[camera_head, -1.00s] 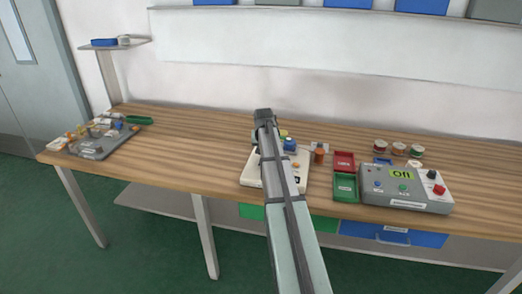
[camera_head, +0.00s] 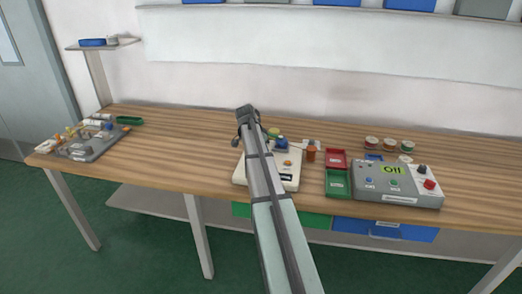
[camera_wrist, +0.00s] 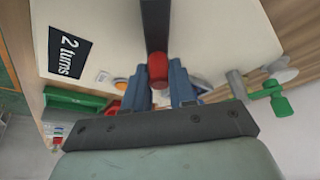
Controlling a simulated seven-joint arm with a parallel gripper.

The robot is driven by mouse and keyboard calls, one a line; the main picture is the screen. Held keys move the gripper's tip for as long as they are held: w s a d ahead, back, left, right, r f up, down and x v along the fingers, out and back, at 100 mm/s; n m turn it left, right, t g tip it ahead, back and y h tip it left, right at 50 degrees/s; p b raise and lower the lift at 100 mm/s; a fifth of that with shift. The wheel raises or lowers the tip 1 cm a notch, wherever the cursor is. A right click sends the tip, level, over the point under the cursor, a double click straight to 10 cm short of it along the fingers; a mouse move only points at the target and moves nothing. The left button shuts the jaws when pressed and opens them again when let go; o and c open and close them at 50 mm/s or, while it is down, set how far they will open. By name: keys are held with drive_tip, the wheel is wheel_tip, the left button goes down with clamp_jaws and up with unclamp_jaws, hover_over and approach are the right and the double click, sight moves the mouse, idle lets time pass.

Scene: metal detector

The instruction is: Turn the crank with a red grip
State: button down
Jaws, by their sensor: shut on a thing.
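The red grip (camera_wrist: 157,68) shows in the wrist view at the end of a dark crank arm (camera_wrist: 155,25). My gripper (camera_wrist: 161,88) is shut on the red grip, with a blue-grey finger on either side of it. The crank sits on a cream box (camera_wrist: 110,25) with a black label (camera_wrist: 70,52) reading "2 turns". In the head view my arm covers the middle of the cream box (camera_head: 291,181) and hides the red grip.
A green-gripped crank (camera_wrist: 275,97) is at the right in the wrist view. The table's left-middle (camera_head: 180,145) is clear.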

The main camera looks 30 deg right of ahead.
drive_tip(key=m, duration=0.1)
drive_tip(key=s+m+g, duration=0.1)
drive_tip(key=m, duration=0.2)
drive_tip(key=shift+s+a+m+g, duration=0.2)
drive_tip(key=shift+a+m+g, duration=0.1)
drive_tip(key=shift+m+g, duration=0.1)
drive_tip(key=m, duration=0.2)
drive_tip(key=s+a+m+g+y, duration=0.1)
drive_tip(key=m, duration=0.1)
drive_tip(key=shift+s, duration=0.1)
drive_tip(key=m, duration=0.1)
drive_tip(key=a+m+g+y, duration=0.1)
drive_tip(key=m, duration=0.2)
drive_tip(key=shift+s+a+m+y, duration=0.2)
drive_tip(key=shift+s+m+y, duration=0.15)
drive_tip(key=shift+m+y, duration=0.05)
drive_tip(key=shift+s+a+m+g+y, duration=0.1)
drive_tip(key=shift+a+m+g+y, duration=0.15)
drive_tip(key=shift+m, duration=0.6)
drive_tip(key=shift+a+m+g+y, duration=0.15)
drive_tip(key=shift+a+m+y, duration=0.2)
drive_tip(key=shift+m, duration=0.5)
drive_tip(key=c, duration=0.9)
unclamp_jaws()
drive_tip(key=shift+r, duration=0.1)
